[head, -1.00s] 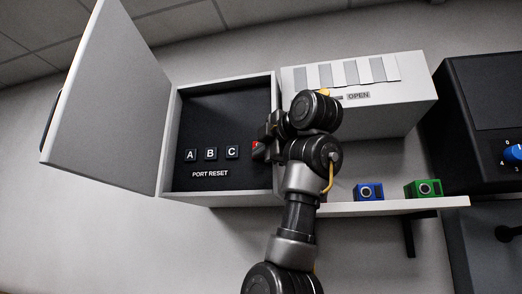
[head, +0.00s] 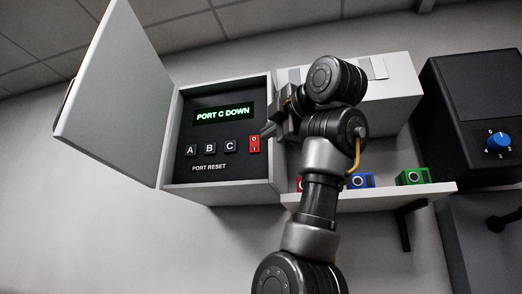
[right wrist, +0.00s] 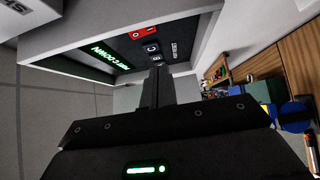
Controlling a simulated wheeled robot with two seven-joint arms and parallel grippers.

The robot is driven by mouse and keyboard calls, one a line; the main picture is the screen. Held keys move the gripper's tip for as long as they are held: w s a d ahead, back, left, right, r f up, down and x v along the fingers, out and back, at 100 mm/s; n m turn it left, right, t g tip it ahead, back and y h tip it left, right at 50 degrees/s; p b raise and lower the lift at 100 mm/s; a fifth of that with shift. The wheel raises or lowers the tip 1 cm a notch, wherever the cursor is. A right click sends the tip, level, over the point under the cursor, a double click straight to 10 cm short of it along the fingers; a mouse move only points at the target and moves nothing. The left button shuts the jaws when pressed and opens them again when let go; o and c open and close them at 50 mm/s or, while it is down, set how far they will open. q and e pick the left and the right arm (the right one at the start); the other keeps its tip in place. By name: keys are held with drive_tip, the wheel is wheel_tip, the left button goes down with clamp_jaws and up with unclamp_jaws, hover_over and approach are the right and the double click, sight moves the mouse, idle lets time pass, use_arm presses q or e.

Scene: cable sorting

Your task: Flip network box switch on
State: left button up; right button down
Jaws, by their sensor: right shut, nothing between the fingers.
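The network box (head: 222,185) hangs on the wall with its door (head: 112,95) swung open to the left. Its display (head: 223,113) is lit green and reads "PORT C DOWN". The red rocker switch (head: 254,145), marked 0 and I, sits right of buttons A, B and C; the switch also shows in the right wrist view (right wrist: 143,33). My right gripper (head: 270,130) is shut and empty, just right of the switch by the box's right wall, and looks apart from it. Its shut fingers show in the right wrist view (right wrist: 157,88). My left gripper is not in view.
Right of the box, a white unit (head: 395,95) sits above a shelf (head: 395,196) with blue (head: 361,180) and green (head: 412,176) blocks and a partly hidden red one. A black device with a blue dial (head: 498,140) stands far right.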

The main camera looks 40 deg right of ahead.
drive_tip(key=s, duration=0.1)
drive_tip(key=s+b, duration=0.2)
drive_tip(key=shift+s+a+f, duration=0.2)
drive_tip(key=shift+s+a, duration=0.05)
drive_tip(key=shift+w, duration=0.1)
idle(0.3)
